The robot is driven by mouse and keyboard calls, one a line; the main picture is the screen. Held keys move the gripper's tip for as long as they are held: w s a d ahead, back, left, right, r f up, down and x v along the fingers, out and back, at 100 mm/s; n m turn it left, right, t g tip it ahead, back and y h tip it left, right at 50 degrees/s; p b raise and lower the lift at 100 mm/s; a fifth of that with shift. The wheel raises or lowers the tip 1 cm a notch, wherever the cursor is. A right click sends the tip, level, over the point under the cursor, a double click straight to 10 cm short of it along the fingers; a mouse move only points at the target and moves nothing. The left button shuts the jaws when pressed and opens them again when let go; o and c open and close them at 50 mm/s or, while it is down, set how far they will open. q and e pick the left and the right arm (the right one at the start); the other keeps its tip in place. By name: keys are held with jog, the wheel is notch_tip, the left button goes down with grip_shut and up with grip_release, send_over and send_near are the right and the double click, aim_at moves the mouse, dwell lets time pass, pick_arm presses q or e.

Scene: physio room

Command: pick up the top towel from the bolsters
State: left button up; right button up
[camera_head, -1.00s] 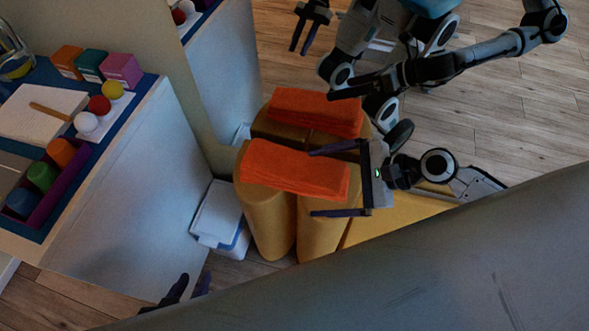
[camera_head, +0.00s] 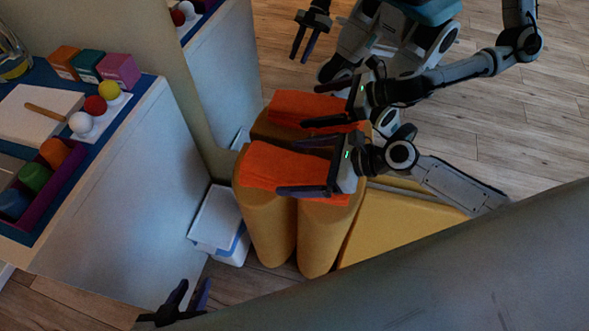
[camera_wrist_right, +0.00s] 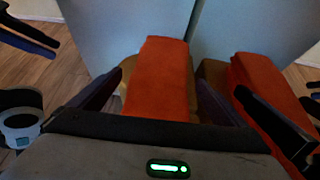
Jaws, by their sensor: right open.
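A folded orange towel (camera_head: 268,165) lies on top of upright tan bolsters (camera_head: 270,232). I cannot tell whether it is one towel or several stacked. In the right wrist view the towel (camera_wrist_right: 160,75) runs between the two open fingers (camera_wrist_right: 160,79), with visible gaps. My left gripper (camera_head: 190,294) is open and empty at the lower left, away from the bolsters.
A mirror behind the bolsters shows a reflected towel (camera_head: 300,105) and my reflected arms. A blue-topped table (camera_head: 125,120) with balls and boxes stands left. A white lidded bin (camera_head: 217,218) sits beside the bolsters. A yellow block (camera_head: 390,222) lies to their right.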

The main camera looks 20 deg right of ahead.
jog(key=shift+w+a+f, duration=0.2)
jog(key=shift+a, duration=0.1)
jog(key=shift+c, duration=0.3)
jog(key=c, duration=1.2)
jog(key=shift+r, duration=0.15)
